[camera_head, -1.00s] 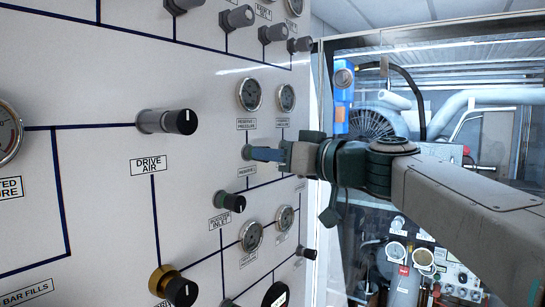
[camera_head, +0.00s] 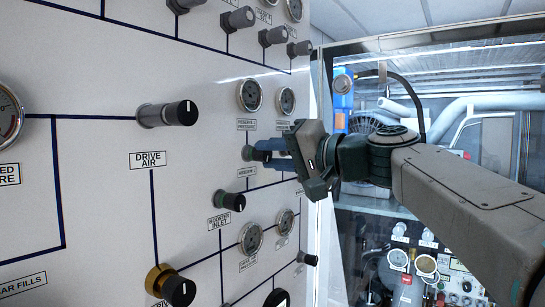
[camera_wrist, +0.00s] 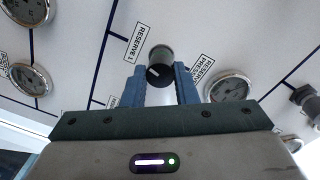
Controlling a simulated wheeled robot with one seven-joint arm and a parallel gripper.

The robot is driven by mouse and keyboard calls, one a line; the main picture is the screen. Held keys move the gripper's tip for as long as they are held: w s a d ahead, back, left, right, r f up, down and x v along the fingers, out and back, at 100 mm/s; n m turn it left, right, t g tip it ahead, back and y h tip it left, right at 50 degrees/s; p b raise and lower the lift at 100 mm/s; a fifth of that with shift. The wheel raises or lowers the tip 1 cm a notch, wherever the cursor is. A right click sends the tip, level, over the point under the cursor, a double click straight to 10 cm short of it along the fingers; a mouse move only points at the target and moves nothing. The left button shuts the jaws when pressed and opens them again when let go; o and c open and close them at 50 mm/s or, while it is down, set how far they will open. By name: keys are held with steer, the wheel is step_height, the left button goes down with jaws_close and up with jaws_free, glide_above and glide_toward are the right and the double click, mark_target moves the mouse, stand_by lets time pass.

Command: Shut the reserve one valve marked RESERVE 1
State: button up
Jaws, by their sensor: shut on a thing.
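The RESERVE 1 valve is a dark round knob (camera_wrist: 160,70) with a white pointer line. In the wrist view it sits between the two blue fingers of my gripper (camera_wrist: 160,85), beside the RESERVE 1 label (camera_wrist: 136,43). In the head view the knob (camera_head: 249,153) shows as a stub on the white panel, above its small label (camera_head: 247,172). My gripper (camera_head: 273,156) reaches it from the right, its blue fingers shut on the knob. The fingers hide part of the knob in the head view.
The reserve pressure gauge (camera_head: 249,95) is above the valve. A green-collared booster inlet knob (camera_head: 232,201) is below it. The drive air knob (camera_head: 168,114) sticks out to the left. A glass-fronted cabinet (camera_head: 420,250) stands to the right.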

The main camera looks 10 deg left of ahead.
steer(key=m, duration=0.4)
steer(key=shift+p, duration=0.3)
steer(key=m+p, duration=0.1)
steer(key=m, duration=0.3)
steer(key=shift+r+g, duration=0.1)
steer(key=shift+g, duration=0.2)
steer(key=m+p, duration=0.1)
steer(key=m, duration=0.3)
steer(key=shift+p, duration=0.35)
steer(key=m+p, duration=0.2)
steer(key=m, duration=0.2)
steer(key=shift+m, duration=0.3)
steer(key=m, duration=0.4)
steer(key=shift+m+g+y, duration=0.3)
steer(key=shift+y, duration=0.1)
steer(key=m, duration=0.3)
steer(key=shift+f+p, duration=0.2)
steer(key=shift+p, duration=0.1)
steer(key=m, duration=0.5)
steer(key=shift+m, duration=1.5)
steer(key=shift+f, duration=0.1)
